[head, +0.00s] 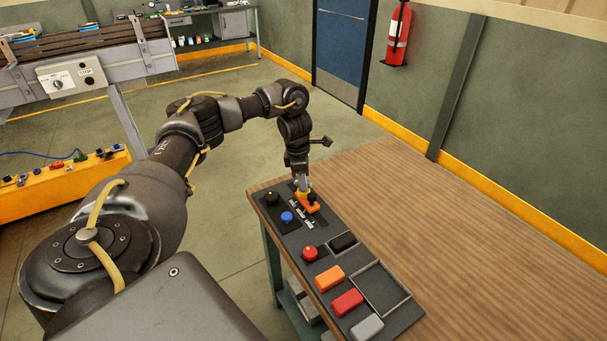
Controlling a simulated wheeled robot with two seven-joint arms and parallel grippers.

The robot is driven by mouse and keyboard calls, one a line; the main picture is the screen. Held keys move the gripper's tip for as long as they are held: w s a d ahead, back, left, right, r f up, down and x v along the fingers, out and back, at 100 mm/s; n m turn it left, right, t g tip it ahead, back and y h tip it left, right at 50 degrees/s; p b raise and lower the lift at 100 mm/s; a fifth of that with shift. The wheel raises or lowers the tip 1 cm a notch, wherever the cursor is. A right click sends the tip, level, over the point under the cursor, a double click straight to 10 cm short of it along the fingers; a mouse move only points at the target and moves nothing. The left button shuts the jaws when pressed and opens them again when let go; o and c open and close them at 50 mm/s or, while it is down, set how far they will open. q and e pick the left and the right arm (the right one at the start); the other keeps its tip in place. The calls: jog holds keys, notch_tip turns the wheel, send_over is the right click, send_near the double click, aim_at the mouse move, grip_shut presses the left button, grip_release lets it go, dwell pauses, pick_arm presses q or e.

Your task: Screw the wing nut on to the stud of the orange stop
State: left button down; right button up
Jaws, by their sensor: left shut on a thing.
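The orange stop (311,208) sits at the far end of the dark panel on the wooden table. My right gripper is out of view.
The dark panel (263,207) holds a black knob (271,198), a blue button (287,217), a red button (310,253), orange, red and grey blocks and an empty tray (408,301). The table (440,220) is clear to the right. A conveyor (80,60) stands at left.

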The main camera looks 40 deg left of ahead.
pick_arm(q)
jog(key=m, duration=0.6)
jog(key=shift+a+m+g, duration=0.1)
jog(key=shift+m+g, duration=0.3)
jog(key=c, duration=1.1)
grip_release()
jog(key=shift+c, duration=0.7)
notch_tip(320, 180, up, 4)
jog(key=p, duration=0.3)
jog(key=shift+f+p, duration=0.2)
jog(key=shift+p, duration=0.2)
